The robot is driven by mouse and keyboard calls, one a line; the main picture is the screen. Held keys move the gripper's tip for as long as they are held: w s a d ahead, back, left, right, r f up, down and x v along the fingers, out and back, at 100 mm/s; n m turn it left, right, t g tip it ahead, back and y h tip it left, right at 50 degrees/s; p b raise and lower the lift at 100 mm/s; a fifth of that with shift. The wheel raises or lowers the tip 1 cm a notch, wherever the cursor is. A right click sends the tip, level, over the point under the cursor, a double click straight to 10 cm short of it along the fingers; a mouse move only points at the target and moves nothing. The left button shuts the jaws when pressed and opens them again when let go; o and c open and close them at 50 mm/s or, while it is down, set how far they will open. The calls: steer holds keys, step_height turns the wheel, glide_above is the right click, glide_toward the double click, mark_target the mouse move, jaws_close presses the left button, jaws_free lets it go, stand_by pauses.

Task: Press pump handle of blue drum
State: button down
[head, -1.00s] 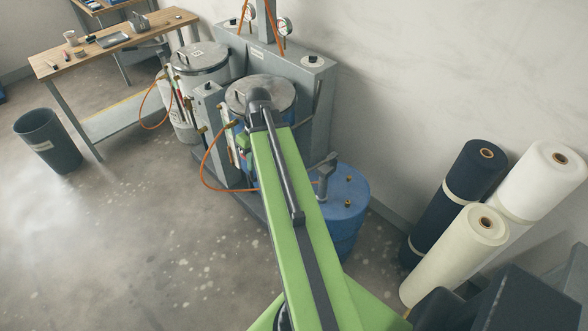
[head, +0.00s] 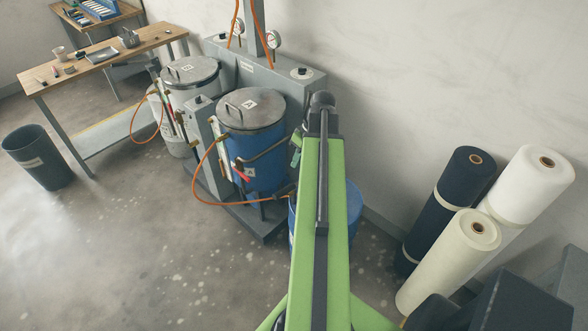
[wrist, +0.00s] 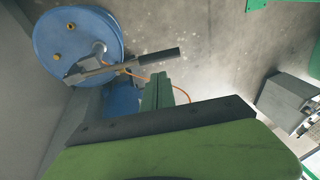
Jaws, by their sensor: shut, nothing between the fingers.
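The blue drum (head: 354,207) stands on the floor and is mostly hidden behind my green arm in the head view. Its round top with brass caps shows at the upper left of the wrist view (wrist: 92,22). A grey pump stands on that top, and its pump handle (wrist: 158,57) reaches right, ending in a dark grip. My gripper (wrist: 163,80) is shut and empty, its green fingers just below the grip in the wrist picture. I cannot tell the height gap or whether they touch.
A blue tank with a steel lid (head: 250,110), a second tank (head: 190,72) and orange hoses stand left of my arm. Fabric rolls (head: 466,240) stand at the right by the wall. A bin (head: 38,158) and workbench (head: 110,60) are far left, with open floor between.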

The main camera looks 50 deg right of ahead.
mark_target(285, 189)
steer(key=b+x, duration=0.9)
steer(key=x, duration=0.2)
steer(key=shift+f+b, duration=0.25)
steer(key=shift+b, duration=0.15)
steer(key=shift+w+a+f+b, duration=0.1)
steer(key=shift+w+f+b, duration=0.05)
steer(key=shift+f+b, duration=0.2)
steer(key=shift+r, duration=0.1)
